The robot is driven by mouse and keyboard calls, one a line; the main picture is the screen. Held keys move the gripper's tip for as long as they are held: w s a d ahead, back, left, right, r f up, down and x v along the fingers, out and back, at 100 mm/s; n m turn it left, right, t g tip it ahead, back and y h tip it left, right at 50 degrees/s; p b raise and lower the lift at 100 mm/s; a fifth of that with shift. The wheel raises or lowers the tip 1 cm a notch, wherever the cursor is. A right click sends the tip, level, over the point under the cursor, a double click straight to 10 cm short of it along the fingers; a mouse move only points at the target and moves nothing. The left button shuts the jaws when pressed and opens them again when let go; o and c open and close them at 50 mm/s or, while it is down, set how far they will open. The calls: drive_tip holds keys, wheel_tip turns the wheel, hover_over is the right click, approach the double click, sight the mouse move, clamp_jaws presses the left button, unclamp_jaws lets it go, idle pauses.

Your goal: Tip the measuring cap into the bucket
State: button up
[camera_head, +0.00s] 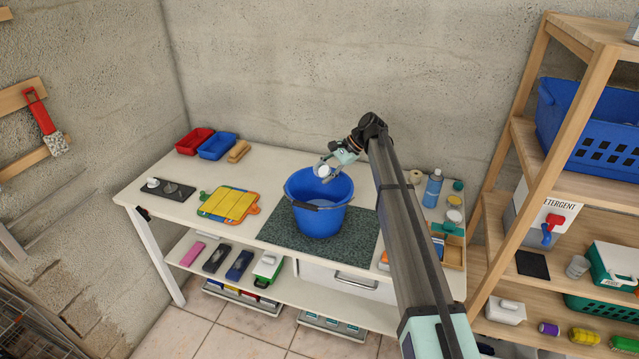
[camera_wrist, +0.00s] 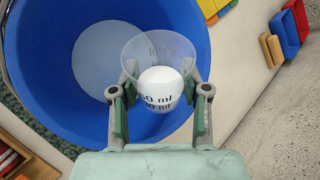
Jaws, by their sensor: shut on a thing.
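The blue bucket (camera_head: 318,218) stands upright on a dark speckled mat (camera_head: 275,237) on the white table. Its handle hangs at the front. A pale round surface shows inside the bucket (camera_wrist: 105,60) in the wrist view. My gripper (camera_head: 329,170) is above the bucket's rim, shut on the clear measuring cap. The cap (camera_head: 322,172) also shows in the wrist view (camera_wrist: 160,50), between the two fingers (camera_wrist: 160,102), with dark printed marks and white contents at its base. The cap's exact tilt is hard to tell.
A yellow board (camera_head: 229,204) and a dark tray (camera_head: 167,189) lie left of the mat. Red (camera_head: 195,141) and blue (camera_head: 217,146) bins stand behind. A blue bottle (camera_head: 433,189) and jars stand at the right. A wooden shelf (camera_head: 497,215) rises beyond.

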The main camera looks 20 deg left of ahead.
drive_tip(key=shift+s+r+n+t+b, duration=0.1)
drive_tip(key=shift+r+n+t+b, duration=0.4)
drive_tip(key=shift+t+b, duration=1.05)
drive_tip(key=shift+s+r+n+t+b, duration=0.1)
drive_tip(key=shift+r+n+t+b, duration=0.4)
drive_tip(key=shift+b, duration=1.6)
idle(4.3)
